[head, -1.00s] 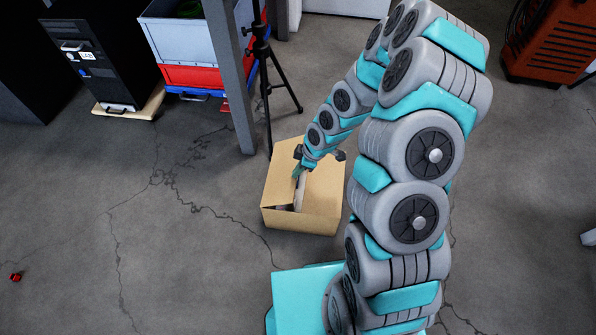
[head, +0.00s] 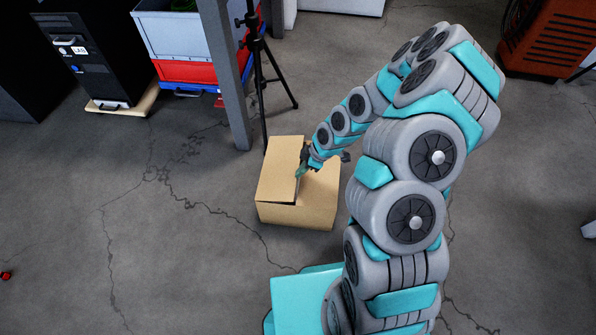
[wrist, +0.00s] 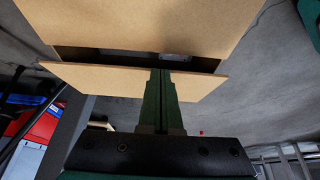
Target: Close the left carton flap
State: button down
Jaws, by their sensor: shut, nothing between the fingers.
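The cardboard carton (head: 318,212) stands on the floor left of my arm. Its left flap (head: 278,172) lies nearly flat over the left half, its free edge a little raised at the seam. The right flap (head: 320,190) lies flat. My gripper (head: 299,174) is shut and empty at the left flap's inner edge. In the wrist view the shut fingers (wrist: 161,76) overlap the left flap (wrist: 105,79), and the right flap (wrist: 150,22) is above. A dark gap between the flaps shows part of the inside. Whether the fingertips touch the flap is unclear.
A grey post (head: 226,85) and a black tripod (head: 262,75) stand close behind the carton. Stacked crates (head: 185,45) and a black computer tower (head: 90,60) are at the back left. An orange unit (head: 545,45) is at the back right.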

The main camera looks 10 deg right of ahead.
jog(key=shift+d+f+b, duration=0.2)
jog(key=shift+f+b, duration=0.15)
jog(key=shift+f, duration=0.3)
